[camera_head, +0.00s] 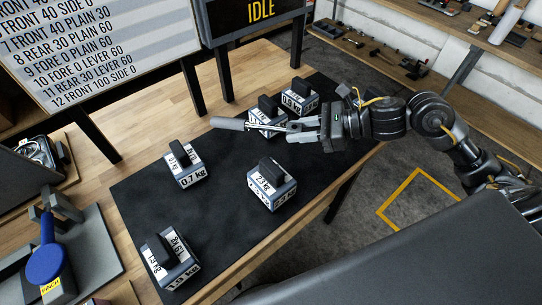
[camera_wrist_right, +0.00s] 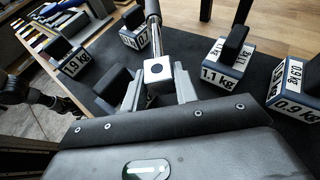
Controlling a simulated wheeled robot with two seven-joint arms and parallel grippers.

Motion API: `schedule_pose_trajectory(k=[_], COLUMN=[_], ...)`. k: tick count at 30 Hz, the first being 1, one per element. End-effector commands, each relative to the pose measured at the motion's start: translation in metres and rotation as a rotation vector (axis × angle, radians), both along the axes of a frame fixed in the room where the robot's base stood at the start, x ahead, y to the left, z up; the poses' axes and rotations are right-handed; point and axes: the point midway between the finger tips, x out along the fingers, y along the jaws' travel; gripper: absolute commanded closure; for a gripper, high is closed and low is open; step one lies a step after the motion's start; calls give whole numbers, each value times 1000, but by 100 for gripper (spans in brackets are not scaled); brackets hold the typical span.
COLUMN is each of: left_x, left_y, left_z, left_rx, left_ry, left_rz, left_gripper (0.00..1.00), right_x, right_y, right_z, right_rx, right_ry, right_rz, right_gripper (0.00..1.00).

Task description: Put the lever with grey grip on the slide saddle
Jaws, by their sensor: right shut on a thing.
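My right gripper (camera_head: 304,131) is shut on the lever with grey grip (camera_head: 229,123) and holds it over the black mat. The grip points left in the head view, with a thin metal rod running back to the jaws. In the right wrist view, a pale square block with a dark hole (camera_wrist_right: 158,71) at the lever's end sits between the fingers (camera_wrist_right: 160,88). I cannot pick out the slide saddle with certainty.
Several labelled weights stand on the black mat (camera_head: 215,230), including the 0.7 kg (camera_head: 185,170) and 2.3 kg (camera_head: 265,190) ones. A grey fixture with a blue disc and a PINCH label (camera_head: 46,264) is at far left. A sign panel and IDLE display (camera_head: 258,12) stand behind.

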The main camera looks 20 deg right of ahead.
Motion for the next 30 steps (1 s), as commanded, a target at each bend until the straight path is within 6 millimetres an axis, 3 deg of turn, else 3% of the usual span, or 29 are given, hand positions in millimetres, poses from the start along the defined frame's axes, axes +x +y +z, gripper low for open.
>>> schedule_pose_trajectory(k=[1,3,9,16,24,30], left_x=[0,1,6,7,7,5], left_y=[2,4,8,15,9,-7], left_z=[-17,-27,-40,-39,-32,-31], left_rx=[2,5,10,18,10,-9], left_ry=[0,-1,-8,-11,-10,-9], left_rz=[-1,-2,-3,-5,-3,3], left_gripper=[49,49,49,49,49,49], right_x=[-2,-6,-13,-15,-15,-14], right_y=[-4,-7,-17,-18,-18,-18], right_z=[-13,-18,-24,-26,-71,-85], right_rx=[-10,-9,0,8,9,7], right_ry=[-1,2,11,15,19,13], right_rz=[17,39,67,72,70,71], right_gripper=[100,100,100,100,100,100])
